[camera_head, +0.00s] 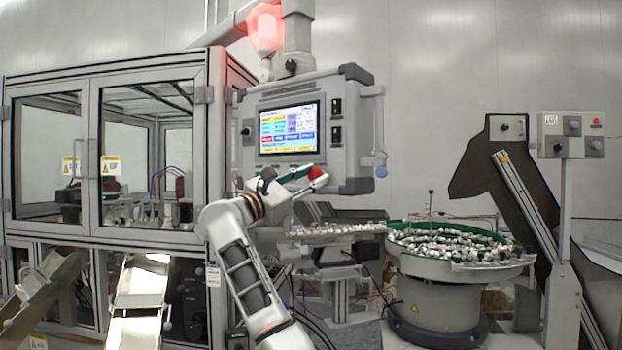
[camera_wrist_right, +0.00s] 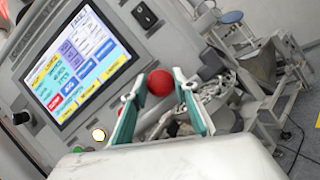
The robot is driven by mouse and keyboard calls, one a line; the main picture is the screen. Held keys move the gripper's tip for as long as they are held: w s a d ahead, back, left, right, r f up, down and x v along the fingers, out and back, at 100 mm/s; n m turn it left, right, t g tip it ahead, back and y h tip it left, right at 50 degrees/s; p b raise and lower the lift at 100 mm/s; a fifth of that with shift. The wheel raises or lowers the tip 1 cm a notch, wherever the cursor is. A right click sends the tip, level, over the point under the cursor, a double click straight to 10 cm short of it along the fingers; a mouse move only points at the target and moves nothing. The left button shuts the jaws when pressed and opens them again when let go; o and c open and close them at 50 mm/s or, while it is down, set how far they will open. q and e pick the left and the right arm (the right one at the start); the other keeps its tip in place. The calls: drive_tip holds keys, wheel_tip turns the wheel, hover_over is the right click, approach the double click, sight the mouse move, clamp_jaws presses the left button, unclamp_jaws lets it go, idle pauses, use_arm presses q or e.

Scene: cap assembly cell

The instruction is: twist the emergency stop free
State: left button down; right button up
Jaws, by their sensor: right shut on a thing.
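The emergency stop (camera_head: 317,174) is a round red knob at the lower edge of the grey control panel (camera_head: 350,125). In the right wrist view the red knob (camera_wrist_right: 160,83) sits between the two fingertips. My right gripper (camera_head: 308,179) has come up from below and is shut on the knob; its green-padded fingers (camera_wrist_right: 159,92) lie on either side of it. The fingers hide the knob's base and part of the panel's lower edge. My left gripper is in neither view.
The panel's lit screen (camera_head: 289,128) is just above the gripper. A glass-doored machine (camera_head: 92,230) stands left, a bowl feeder (camera_head: 440,268) right. A lamp (camera_head: 266,28) glows red above.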

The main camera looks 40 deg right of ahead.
drive_tip(key=shift+r, duration=0.1)
drive_tip(key=o, duration=1.1)
drive_tip(key=shift+d, duration=0.15)
drive_tip(key=v, duration=1.2)
